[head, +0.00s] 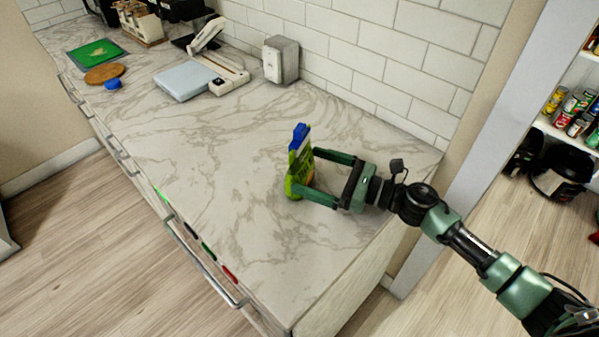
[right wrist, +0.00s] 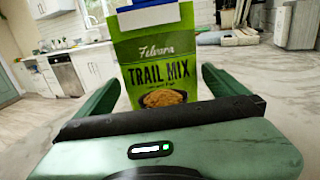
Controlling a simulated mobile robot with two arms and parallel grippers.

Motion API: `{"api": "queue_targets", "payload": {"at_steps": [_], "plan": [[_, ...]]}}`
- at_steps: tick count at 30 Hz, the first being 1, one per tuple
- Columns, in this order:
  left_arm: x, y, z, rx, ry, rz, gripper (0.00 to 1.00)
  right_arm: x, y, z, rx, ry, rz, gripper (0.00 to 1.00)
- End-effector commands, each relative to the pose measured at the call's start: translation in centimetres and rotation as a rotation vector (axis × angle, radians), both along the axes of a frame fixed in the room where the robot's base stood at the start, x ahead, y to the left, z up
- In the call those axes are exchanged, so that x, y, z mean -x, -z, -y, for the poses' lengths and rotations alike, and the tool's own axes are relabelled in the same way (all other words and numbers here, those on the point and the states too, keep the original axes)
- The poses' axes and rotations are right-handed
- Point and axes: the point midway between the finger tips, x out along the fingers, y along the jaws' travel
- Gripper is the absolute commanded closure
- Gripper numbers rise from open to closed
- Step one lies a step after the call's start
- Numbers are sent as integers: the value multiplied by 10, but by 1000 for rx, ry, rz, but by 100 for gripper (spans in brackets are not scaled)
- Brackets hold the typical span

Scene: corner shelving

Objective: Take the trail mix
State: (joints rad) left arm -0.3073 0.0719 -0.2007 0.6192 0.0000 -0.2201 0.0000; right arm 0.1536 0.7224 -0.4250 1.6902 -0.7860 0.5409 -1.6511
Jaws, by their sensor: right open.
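The trail mix (head: 299,165) is a green carton with a blue top, standing upright on the marble counter. In the right wrist view its front (right wrist: 157,60) faces me and the words "TRAIL MIX" can be read. My right gripper (head: 312,177) is open, with its two green fingers reaching along either side of the carton. In the right wrist view the fingers (right wrist: 160,88) flank the lower part of the carton. Whether either finger touches it, I cannot tell. My left gripper is not in view.
The marble counter (head: 190,140) is clear around the carton. Farther back are a white scale-like device (head: 187,80), a green board (head: 95,52), a round wooden board (head: 104,73) and a grey box (head: 281,59) by the tiled wall. Shelves with cans (head: 574,110) stand at the right.

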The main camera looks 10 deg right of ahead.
Motion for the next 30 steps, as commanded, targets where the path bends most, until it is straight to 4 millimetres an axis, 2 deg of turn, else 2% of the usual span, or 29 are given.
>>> {"api": "queue_targets", "payload": {"at_steps": [1,6,14,17,21,30], "plan": [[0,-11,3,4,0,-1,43,-6,-7,-8,-5,1,0,0],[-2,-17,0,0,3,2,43,-18,-2,-24,-3,2,-1,0],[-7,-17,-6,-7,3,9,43,-20,0,-27,-3,1,-2,0],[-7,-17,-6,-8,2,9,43,-20,0,-27,-3,1,-2,22],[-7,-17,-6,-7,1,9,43,-20,0,-27,-3,1,-2,61],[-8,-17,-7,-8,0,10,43,-20,-3,-27,-4,1,0,62]]}}
